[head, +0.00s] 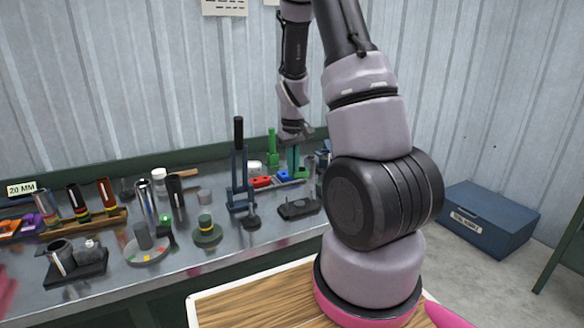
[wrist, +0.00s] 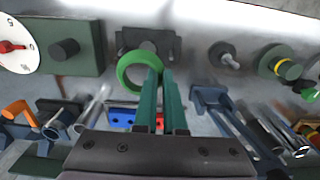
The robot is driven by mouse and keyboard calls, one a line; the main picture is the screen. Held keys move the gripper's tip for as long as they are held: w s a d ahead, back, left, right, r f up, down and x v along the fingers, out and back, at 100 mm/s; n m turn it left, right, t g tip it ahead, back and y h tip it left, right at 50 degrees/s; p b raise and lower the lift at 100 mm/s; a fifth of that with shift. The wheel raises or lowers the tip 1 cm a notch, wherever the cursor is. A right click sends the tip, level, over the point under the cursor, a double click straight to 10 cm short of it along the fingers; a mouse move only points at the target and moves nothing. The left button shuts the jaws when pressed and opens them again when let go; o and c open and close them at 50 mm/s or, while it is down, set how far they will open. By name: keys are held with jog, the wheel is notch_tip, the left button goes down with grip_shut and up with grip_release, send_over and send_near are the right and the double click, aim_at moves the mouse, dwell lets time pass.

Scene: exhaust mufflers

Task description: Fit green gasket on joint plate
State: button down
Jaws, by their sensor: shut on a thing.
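The green gasket (wrist: 121,73) is a bright green ring in the wrist view. My gripper (wrist: 163,76) has two teal fingers close together, shut on the right side of the ring. A dark plate also shows below my gripper in the head view (head: 299,209). Contact between ring and plate cannot be told.
A blue upright stand (head: 239,170) is left of my gripper. Red and blue parts (head: 262,182) lie near the fingers. A green box with a dial (wrist: 75,48) is at left in the wrist view.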

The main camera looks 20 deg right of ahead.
jog(key=shift+d+f, duration=0.1)
jog(key=shift+f, duration=3.05)
jog(key=shift+f, duration=0.15)
jog(key=shift+f, duration=2.3)
jog(key=c, duration=0.9)
grip_release()
notch_tip(320, 180, up, 11)
jog(key=shift+d+f, duration=0.1)
jog(key=shift+d, duration=0.05)
